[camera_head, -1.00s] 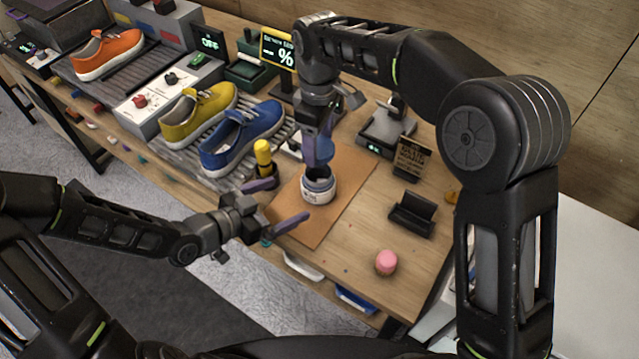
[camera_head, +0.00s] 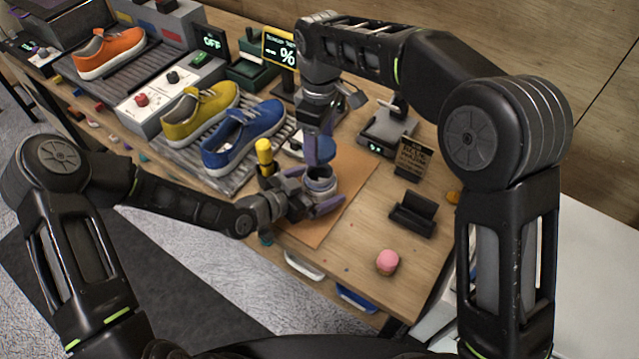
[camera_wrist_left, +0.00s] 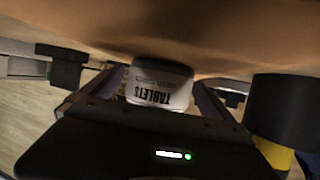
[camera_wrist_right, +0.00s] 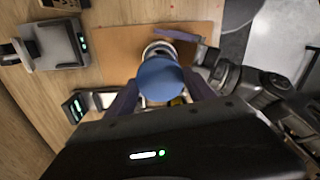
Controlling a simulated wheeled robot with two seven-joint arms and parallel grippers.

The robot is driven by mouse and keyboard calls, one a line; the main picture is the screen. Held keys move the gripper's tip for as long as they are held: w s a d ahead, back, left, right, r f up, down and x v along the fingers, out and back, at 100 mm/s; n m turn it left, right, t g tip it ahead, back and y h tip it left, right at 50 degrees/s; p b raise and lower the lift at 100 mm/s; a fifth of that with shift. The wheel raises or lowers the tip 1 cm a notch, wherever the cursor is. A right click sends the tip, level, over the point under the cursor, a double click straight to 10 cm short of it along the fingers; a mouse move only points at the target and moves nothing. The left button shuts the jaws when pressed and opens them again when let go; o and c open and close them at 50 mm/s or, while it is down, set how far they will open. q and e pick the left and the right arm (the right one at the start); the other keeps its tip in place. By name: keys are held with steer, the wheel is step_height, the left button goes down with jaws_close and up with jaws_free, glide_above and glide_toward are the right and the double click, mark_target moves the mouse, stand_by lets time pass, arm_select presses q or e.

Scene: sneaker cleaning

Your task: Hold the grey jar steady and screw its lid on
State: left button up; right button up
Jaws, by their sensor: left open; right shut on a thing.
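The grey jar (camera_head: 320,183) stands upright and open on the brown mat (camera_head: 340,214). In the left wrist view its white label (camera_wrist_left: 158,94) reads "TABLETS" upside down. My left gripper (camera_head: 318,191) is open, with its fingers on either side of the jar. My right gripper (camera_head: 318,148) is shut on the blue lid (camera_head: 321,152), holding it above the jar and slightly toward the back. In the right wrist view the lid (camera_wrist_right: 161,79) sits between the fingers and covers much of the jar (camera_wrist_right: 158,49).
A yellow-topped bottle (camera_head: 264,152) stands just left of the jar. Blue (camera_head: 243,135) and yellow (camera_head: 200,112) sneakers rest on a rack behind it. A pink round thing (camera_head: 387,262), a black holder (camera_head: 412,213) and a small sign (camera_head: 411,157) stand to the right. The mat's front right is clear.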

arm_select(q)
jaws_close()
arm_select(e)
steer(key=shift+f, duration=2.55)
steer(key=shift+f, duration=0.9)
steer(key=shift+f, duration=0.55)
